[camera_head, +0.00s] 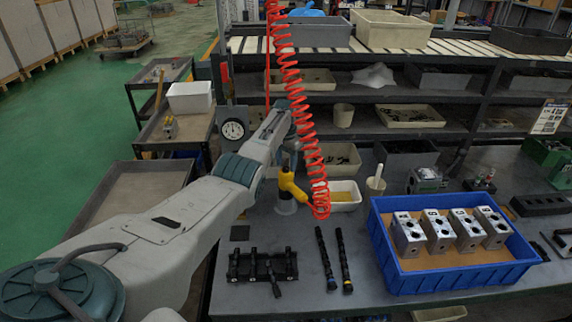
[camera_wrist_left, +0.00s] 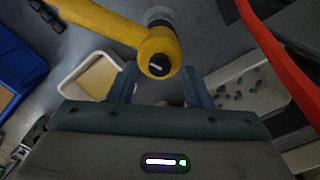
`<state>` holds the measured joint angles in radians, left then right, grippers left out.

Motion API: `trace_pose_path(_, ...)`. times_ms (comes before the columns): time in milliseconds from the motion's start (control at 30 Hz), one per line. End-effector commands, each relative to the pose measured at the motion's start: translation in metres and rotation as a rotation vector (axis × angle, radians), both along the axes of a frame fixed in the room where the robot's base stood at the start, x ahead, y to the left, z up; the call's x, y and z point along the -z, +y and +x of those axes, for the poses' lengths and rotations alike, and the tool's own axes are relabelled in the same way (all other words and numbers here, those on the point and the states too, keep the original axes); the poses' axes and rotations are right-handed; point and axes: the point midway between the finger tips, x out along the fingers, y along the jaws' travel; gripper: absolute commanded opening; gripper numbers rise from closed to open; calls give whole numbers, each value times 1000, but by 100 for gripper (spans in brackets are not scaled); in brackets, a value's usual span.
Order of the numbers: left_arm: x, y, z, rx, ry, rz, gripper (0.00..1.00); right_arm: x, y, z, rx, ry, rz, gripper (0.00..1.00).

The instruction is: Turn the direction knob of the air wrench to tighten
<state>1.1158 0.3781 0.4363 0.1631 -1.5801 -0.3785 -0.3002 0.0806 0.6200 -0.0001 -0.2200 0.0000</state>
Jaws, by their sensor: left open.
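My left gripper (camera_wrist_left: 160,76) is open, one finger on each side of the knob; I see gaps between fingers and knob. In the head view this gripper (camera_head: 287,150) is just above the wrench, partly hidden by hose and arm. My right gripper is not in view.
The red coiled hose (camera_head: 290,85) hangs right beside my left gripper. A blue crate (camera_head: 450,277) holds several metal valve blocks. A black rack (camera_head: 262,266) and two black rods lie at the table front. A white tray (camera_head: 345,194) stands behind the wrench.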

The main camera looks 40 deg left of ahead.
Motion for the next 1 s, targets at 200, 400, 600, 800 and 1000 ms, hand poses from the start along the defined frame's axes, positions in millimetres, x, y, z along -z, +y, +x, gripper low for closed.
trace_pose_path(200,-40,0,0,0,-6,2,45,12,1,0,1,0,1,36)
trace_pose_path(400,-76,0,0,0,-5,2,45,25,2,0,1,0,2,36)
trace_pose_path(600,-95,0,-1,0,-2,1,45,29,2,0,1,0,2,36)
trace_pose_path(800,-97,0,-1,0,-1,1,45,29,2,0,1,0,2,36)
trace_pose_path(1000,-97,0,-1,0,-1,1,45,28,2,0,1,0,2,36)
